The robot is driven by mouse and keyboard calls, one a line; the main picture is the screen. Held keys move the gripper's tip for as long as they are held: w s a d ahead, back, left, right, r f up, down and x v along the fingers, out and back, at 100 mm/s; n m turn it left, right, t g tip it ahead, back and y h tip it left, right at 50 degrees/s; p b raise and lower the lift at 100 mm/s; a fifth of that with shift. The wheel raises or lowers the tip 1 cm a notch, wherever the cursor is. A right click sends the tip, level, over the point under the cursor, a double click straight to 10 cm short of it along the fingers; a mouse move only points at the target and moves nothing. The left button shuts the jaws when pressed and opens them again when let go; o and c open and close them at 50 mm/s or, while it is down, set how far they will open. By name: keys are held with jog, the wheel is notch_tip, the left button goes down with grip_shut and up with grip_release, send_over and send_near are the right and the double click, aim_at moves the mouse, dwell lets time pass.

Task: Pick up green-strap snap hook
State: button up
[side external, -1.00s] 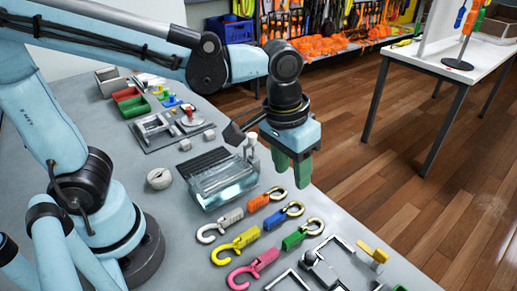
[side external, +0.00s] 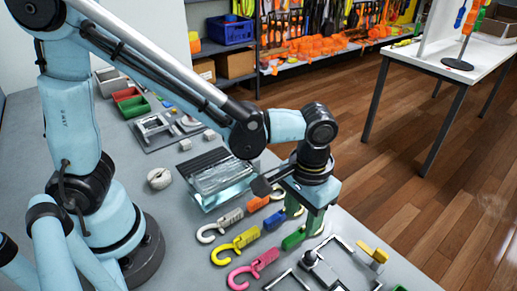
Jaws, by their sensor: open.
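The green-strap snap hook (side external: 293,239) lies on the grey bench near its right edge, at the end of a group of hooks. Its green body shows, and its brass hook end is partly hidden behind my gripper. My gripper (side external: 304,214) is open with its green fingers pointing down, at or just above the hook end of the green-strap hook. I cannot tell whether the fingers touch it or stand around it.
Blue (side external: 274,220), orange (side external: 257,204), yellow (side external: 240,242), white (side external: 222,226) and pink (side external: 252,270) hooks lie close by. A clear box (side external: 218,182) stands behind them. Metal frames (side external: 312,262) and a yellow-handled part (side external: 373,253) lie in front and right.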

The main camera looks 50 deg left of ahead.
aim_at(299, 232)
jog(key=shift+f, duration=2.6)
jog(key=shift+c, duration=0.3)
grip_shut()
